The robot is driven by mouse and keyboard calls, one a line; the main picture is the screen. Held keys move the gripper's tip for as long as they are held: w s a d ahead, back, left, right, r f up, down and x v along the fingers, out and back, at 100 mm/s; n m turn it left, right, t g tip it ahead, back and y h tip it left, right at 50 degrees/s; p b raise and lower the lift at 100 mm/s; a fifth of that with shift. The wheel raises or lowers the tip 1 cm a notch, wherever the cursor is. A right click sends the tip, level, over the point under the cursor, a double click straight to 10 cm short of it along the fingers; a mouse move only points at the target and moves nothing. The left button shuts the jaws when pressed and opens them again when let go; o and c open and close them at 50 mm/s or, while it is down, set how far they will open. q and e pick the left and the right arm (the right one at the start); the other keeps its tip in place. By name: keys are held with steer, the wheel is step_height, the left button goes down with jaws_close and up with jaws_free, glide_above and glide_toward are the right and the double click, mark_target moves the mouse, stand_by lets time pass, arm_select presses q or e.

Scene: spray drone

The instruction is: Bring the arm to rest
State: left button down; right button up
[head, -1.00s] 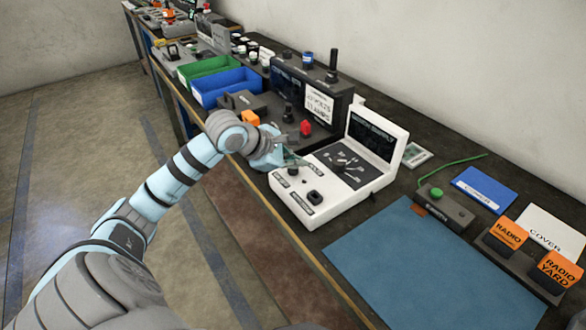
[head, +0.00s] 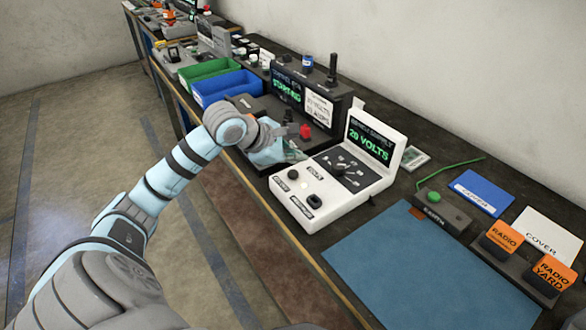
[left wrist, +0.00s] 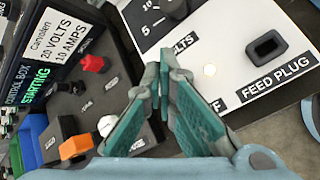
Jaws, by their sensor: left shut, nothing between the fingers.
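My left arm reaches in from the left in the head view. Its gripper (head: 288,154) is over the near left edge of the white bench supply (head: 330,196). In the left wrist view the gripper's fingers (left wrist: 163,82) are together with nothing between them. They are close to the supply's panel, left of a small glowing round spot (left wrist: 210,69); contact cannot be told. The supply's raised screen (head: 369,147) reads 20 VOLTS in green. My right gripper is not in view.
Behind the gripper is a dark control box (head: 310,95) with a lit STARTING screen and a red knob (head: 305,131). A blue bin (head: 226,87) and a green bin (head: 208,68) stand farther left. A blue mat (head: 415,265) lies clear at right. Orange radio blocks (head: 504,236) stand beyond it.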

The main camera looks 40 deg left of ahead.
arm_select(q)
step_height(320, 180, up, 4)
steer(key=shift+r+p, duration=0.1)
steer(key=shift+p, duration=0.85)
